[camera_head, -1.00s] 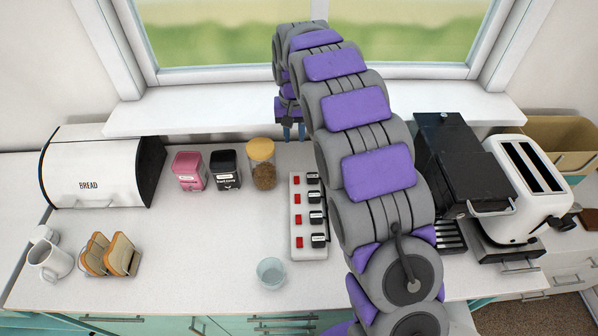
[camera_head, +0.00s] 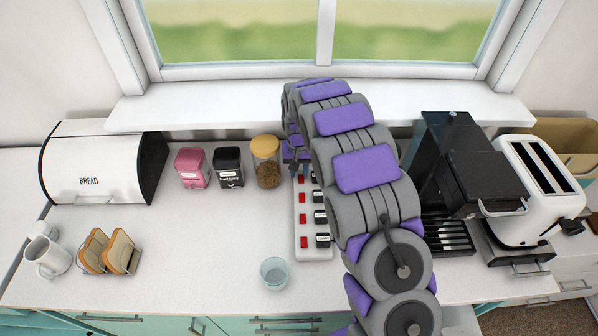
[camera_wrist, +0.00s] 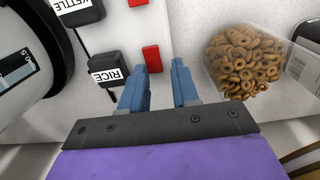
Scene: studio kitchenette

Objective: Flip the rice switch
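A white power strip (camera_head: 299,225) with several red switches and black labelled plugs lies on the counter. In the wrist view, the plug labelled RICE (camera_wrist: 107,68) sits at the strip's near end. The red rice switch (camera_wrist: 152,58) is beside it, with the KETTLE plug (camera_wrist: 76,10) and its red switch (camera_wrist: 138,7) further along. My gripper (camera_wrist: 158,75) has two blue fingers with a gap between them, and it holds nothing. The left fingertip is just beside the rice switch; contact cannot be told. In the head view my arm partly hides the strip's window end.
A cereal jar (camera_head: 266,165) stands close left of my gripper; it also shows in the wrist view (camera_wrist: 245,65). Black (camera_head: 228,167) and pink (camera_head: 192,168) canisters are further left. A glass (camera_head: 273,272) stands in front. A coffee machine (camera_head: 450,150) and toaster (camera_head: 535,200) are right.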

